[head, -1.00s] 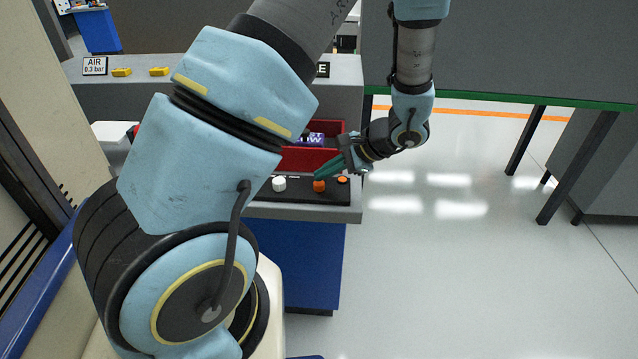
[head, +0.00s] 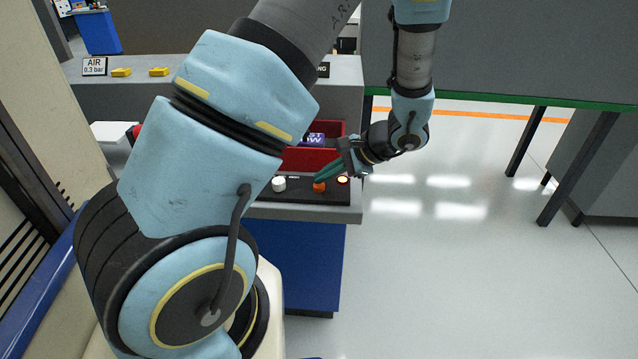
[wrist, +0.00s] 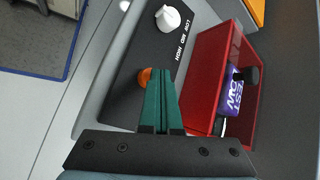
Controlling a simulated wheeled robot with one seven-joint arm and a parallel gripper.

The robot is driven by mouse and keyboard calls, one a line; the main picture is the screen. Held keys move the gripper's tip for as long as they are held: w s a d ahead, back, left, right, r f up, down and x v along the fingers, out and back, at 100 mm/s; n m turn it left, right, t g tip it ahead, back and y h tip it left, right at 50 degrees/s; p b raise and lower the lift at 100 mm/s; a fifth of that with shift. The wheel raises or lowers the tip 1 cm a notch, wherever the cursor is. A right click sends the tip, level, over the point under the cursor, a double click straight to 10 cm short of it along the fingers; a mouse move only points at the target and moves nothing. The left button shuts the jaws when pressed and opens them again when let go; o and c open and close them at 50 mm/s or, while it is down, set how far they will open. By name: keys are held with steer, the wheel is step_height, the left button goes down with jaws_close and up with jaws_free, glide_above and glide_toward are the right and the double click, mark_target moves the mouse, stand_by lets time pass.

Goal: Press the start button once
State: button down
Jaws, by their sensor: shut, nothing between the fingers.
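The black control panel (head: 300,196) carries a white knob (head: 279,184), an orange button (head: 319,187) and a small lit lamp (head: 342,180). The orange button is the likely start button, though I see no label on it. My gripper (head: 317,179) is shut and empty, its green fingertips just above or at the orange button. In the wrist view the fingertips (wrist: 157,88) partly hide the orange button (wrist: 144,76). I cannot tell if they touch it. The white knob (wrist: 168,18) stands farther along the panel, by the lettering "LOW MID HIGH".
A red open-topped tank (head: 298,160) stands right behind the panel with a purple lettered block (head: 315,139) in it. A sign ending in "NG" (head: 323,70), an "AIR 0.3 bar" sign (head: 94,66) and yellow blocks (head: 121,72) are behind. Floor at right is clear.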

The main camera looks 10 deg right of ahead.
mark_target(321, 186)
steer(key=shift+r+p, duration=0.55)
steer(key=shift+r, duration=0.25)
steer(key=shift+r, duration=0.15)
step_height(321, 186, up, 5)
steer(key=p, duration=0.3)
steer(key=shift+p, duration=0.35)
stand_by(0.3)
steer(key=shift+s+a, duration=0.1)
steer(key=shift+a, duration=0.25)
steer(key=s+a+r+n+g+h, duration=0.1)
steer(key=s+a+r+n+h, duration=0.2)
steer(key=a+n, duration=0.3)
steer(key=s+a+r+n+g+h, duration=0.1)
steer(key=s+a+r+n+h, duration=0.3)
steer(key=a+n, duration=0.3)
steer(key=shift+a+r+n+g+h, duration=0.35)
steer(key=shift+r+h, duration=0.25)
steer(key=shift+r, duration=0.25)
